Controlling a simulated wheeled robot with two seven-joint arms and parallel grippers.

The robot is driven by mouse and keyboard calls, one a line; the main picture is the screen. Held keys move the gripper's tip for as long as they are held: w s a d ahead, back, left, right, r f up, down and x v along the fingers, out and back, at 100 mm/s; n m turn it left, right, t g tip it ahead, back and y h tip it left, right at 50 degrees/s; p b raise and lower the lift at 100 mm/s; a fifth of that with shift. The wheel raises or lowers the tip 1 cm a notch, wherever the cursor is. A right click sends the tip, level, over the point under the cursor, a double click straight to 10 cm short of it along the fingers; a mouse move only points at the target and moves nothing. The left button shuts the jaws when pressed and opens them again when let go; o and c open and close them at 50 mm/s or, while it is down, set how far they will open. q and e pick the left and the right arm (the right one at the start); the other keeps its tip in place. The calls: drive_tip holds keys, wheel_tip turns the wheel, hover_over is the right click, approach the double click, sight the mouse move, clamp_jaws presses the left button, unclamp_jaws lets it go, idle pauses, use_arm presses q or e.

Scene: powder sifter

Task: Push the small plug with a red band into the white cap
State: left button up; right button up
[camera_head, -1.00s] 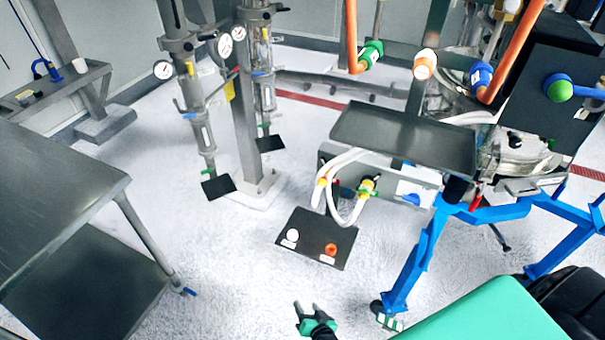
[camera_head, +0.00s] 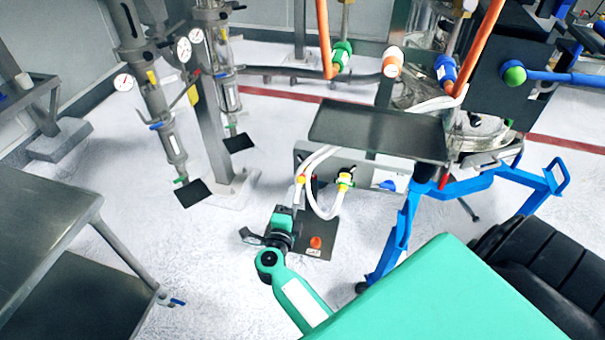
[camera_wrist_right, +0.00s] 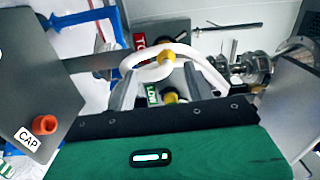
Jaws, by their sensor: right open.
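My right gripper (camera_head: 284,211) is over the left part of a dark board (camera_head: 322,225) near the floor, its fingers pointing away toward the white hoses. In the right wrist view its two grey fingers (camera_wrist_right: 160,78) stand apart and empty, with a yellow fitting and a white hose loop showing between and beyond them. An orange-red cap (camera_head: 316,242) stands on the board; it also shows at the left of the wrist view (camera_wrist_right: 44,125), beside a "CAP" label. The white cap is hidden behind my right arm. I cannot pick out the red-banded plug for certain. My left gripper is out of view.
White hoses (camera_head: 331,208) with yellow fittings hang from a grey box below a dark shelf (camera_head: 379,134). A blue frame (camera_head: 407,225) stands to the right. A metal table (camera_head: 48,215) stands at left. The floor between table and board is clear.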

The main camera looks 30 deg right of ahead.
sight(299, 185)
drive_tip(key=shift+s+d+r+m+g, duration=0.15)
drive_tip(key=shift+d+r+m+g, duration=0.15)
drive_tip(key=shift+r+m, duration=0.2)
drive_tip(key=shift+w+d, duration=0.45)
drive_tip(key=shift+x, duration=3.85)
drive_tip(key=shift+r, duration=0.1)
clamp_jaws()
drive_tip(key=shift+a, duration=0.15)
